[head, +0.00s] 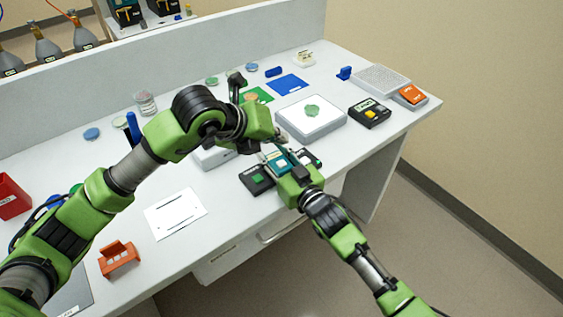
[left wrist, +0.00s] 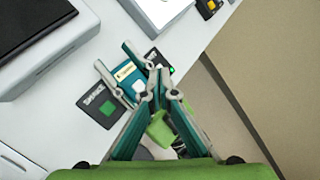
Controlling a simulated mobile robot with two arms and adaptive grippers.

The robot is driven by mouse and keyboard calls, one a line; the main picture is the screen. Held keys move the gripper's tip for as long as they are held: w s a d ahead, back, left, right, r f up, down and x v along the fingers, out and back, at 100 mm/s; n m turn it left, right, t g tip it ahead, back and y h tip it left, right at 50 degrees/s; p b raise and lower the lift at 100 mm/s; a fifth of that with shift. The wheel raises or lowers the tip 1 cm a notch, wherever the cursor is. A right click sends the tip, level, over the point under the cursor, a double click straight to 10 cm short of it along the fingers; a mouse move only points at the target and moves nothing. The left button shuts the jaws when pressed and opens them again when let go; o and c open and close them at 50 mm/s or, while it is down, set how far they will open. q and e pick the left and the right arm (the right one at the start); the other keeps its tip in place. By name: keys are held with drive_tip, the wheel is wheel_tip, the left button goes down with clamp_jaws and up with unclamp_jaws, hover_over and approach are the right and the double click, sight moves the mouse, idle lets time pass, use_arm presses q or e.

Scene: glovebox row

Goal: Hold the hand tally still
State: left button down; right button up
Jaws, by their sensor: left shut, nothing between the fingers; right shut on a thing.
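The hand tally (head: 277,163) is a small teal device with a pale button, near the front edge of the bench. In the left wrist view, its yellowish label (left wrist: 124,71) and white button show. My right gripper (head: 279,161) is shut on the tally, with its fingers along either side. My left gripper (head: 284,146) is shut and empty just above the tally. In the left wrist view, the left fingertips (left wrist: 156,74) meet close beside the button; I cannot tell whether they touch it. My grippers hide part of the tally.
Dark pads with green marks lie left (head: 257,179) and right (head: 311,158) of the tally. Behind stands a white scale (head: 327,127) with a green piece on it. A black box (head: 369,114) stands at the right. A white sheet (head: 176,212) and an orange holder (head: 119,259) lie front left.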

sight(279, 164)
idle(0.8)
use_arm(q)
wheel_tip(279, 164, up, 4)
drive_tip(key=shift+f, duration=0.1)
idle(0.3)
drive_tip(key=shift+f, duration=4.4)
drive_tip(key=shift+f, duration=0.2)
drive_tip(key=shift+f, duration=0.2)
